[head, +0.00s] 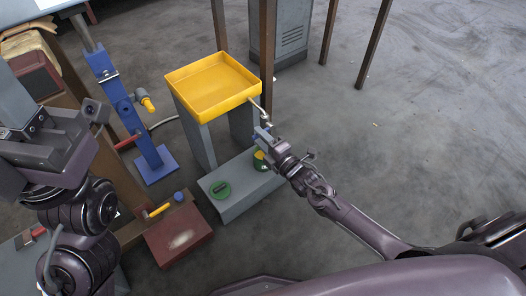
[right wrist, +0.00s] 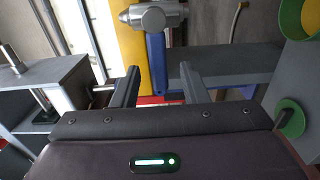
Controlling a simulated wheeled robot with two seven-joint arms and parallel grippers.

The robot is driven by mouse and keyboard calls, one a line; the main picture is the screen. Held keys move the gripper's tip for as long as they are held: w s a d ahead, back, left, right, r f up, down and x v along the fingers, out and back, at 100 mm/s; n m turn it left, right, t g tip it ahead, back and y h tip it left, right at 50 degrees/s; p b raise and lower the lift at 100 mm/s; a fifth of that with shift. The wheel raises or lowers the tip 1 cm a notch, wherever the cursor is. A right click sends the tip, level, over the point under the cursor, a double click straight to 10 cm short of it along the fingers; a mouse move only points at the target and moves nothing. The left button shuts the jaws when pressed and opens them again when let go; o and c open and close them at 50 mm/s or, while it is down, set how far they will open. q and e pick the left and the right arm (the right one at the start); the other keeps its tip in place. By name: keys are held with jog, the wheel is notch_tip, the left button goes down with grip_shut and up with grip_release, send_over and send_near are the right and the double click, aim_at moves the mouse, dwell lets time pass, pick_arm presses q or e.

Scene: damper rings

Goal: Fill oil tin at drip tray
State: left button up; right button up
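The yellow drip tray (head: 213,88) sits on a grey stand, with a metal tap (head: 260,112) at its near right corner. In the right wrist view the tap's silver body (right wrist: 152,17) has a blue lever (right wrist: 156,62) hanging down. My right gripper (head: 263,134) is just below the tap; its fingers (right wrist: 159,88) are apart, with the lever between or just beyond them. The green oil tin with yellow inside (head: 260,160) stands on the grey step, partly hidden by my right gripper. A green lid (head: 220,189) lies left of it. My left gripper (head: 22,150) is at the left, its fingers unclear.
A grey step (head: 238,199) stands before the tray stand. A blue post (head: 126,110) with a yellow-handled part stands left of it. A red box (head: 178,238) with a yellow-handled tool and a blue cap is at the front. Open floor (head: 420,120) lies to the right.

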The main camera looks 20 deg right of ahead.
jog(key=p+v, duration=0.3)
jog(key=v, duration=0.3)
jog(key=shift+p, duration=0.4)
dwell(0.3)
